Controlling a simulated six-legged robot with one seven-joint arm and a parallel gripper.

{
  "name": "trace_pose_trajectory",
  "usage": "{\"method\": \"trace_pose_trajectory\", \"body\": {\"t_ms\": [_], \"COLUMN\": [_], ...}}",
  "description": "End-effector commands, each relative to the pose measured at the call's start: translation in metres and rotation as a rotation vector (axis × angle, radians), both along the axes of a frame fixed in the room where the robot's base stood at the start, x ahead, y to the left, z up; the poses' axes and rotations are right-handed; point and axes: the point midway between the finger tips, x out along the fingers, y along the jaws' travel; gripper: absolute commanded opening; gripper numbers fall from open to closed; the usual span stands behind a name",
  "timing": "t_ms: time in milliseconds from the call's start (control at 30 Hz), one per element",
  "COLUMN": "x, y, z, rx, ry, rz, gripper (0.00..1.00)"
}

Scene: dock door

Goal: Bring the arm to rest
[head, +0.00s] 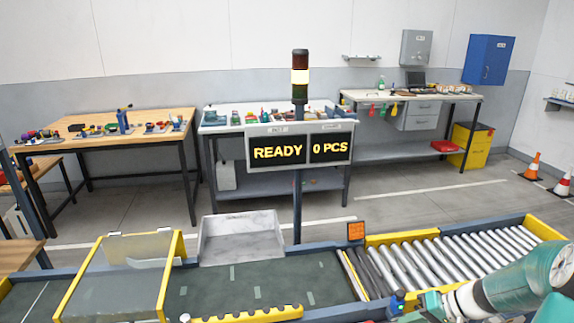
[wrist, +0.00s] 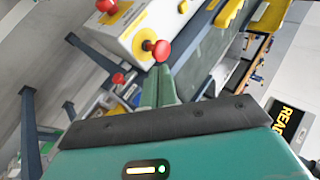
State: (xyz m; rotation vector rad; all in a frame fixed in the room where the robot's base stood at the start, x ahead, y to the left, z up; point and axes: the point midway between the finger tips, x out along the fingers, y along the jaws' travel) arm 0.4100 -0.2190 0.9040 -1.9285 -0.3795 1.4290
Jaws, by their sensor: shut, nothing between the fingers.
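My arm (head: 520,282) reaches in at the lower right of the head view, over the roller end of the conveyor. In the wrist view my gripper (wrist: 158,72) has its two green fingers together, with nothing between them. The fingertips point at a white control box (wrist: 130,28) with yellow marks. A red mushroom button (wrist: 161,50) on it appears just beyond the fingertips; I cannot tell whether they touch.
The conveyor has a dark belt (head: 250,287) under a yellow-framed guard (head: 128,275), and rollers (head: 440,258) at right. A grey tray (head: 242,238) sits at its far edge. A display (head: 298,151) reads "READY" and "0 PCS". Workbenches stand behind; traffic cones (head: 534,166) stand right.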

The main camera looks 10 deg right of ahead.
Motion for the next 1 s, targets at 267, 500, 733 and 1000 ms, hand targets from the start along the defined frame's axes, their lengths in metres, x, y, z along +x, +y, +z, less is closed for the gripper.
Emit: {"method": "trace_pose_trajectory", "body": {"t_ms": [267, 500, 733, 1000], "x": [-0.009, -0.033, -0.066, -0.107], "y": [0.079, 0.135, 0.178, 0.212], "z": [0.065, 0.115, 0.157, 0.195], "rx": [-0.258, -0.470, -0.639, -0.751], "ry": [0.114, 0.118, 0.041, -0.119], "rz": [0.134, 0.178, 0.175, 0.136], "gripper": [0.00, 0.00, 0.00, 0.00]}}
